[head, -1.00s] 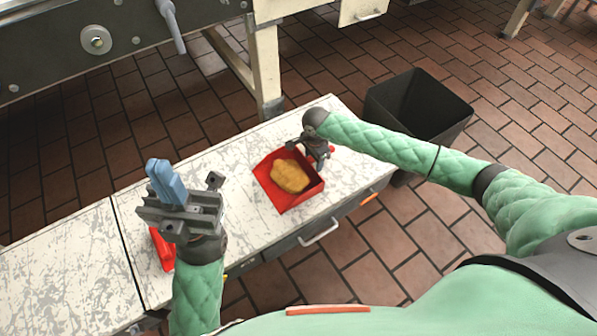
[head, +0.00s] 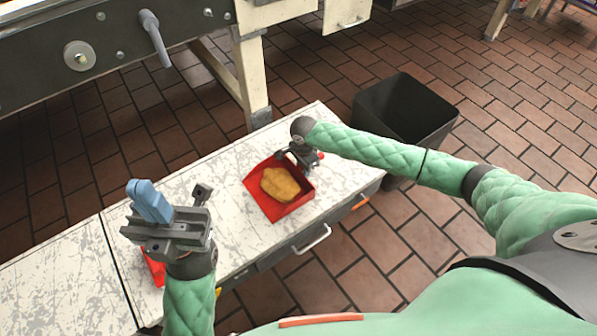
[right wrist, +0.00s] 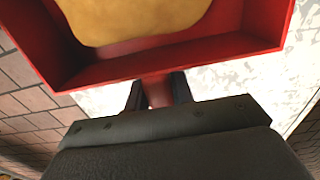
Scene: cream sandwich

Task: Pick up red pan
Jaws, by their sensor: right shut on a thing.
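The red pan (head: 270,208) is at the right part of the white worktop, with a yellow-brown lump (head: 280,184) in it. In the right wrist view the pan's red wall (right wrist: 190,58) fills the top. My right gripper (right wrist: 157,92) is shut on the pan's red handle, with a dark finger on each side. It also shows at the pan's back right side in the head view (head: 288,156). I cannot tell whether the pan touches the worktop. My left gripper (head: 175,197) is raised at the left, with a blue object (head: 150,202) at its jaws; its grip is unclear.
A scuffed white worktop (head: 60,268) runs from lower left to centre. A red thing (head: 153,268) lies on it, partly hidden by my left gripper. A black bin (head: 440,118) stands beyond its right end. A large grey machine (head: 60,50) is at the back left.

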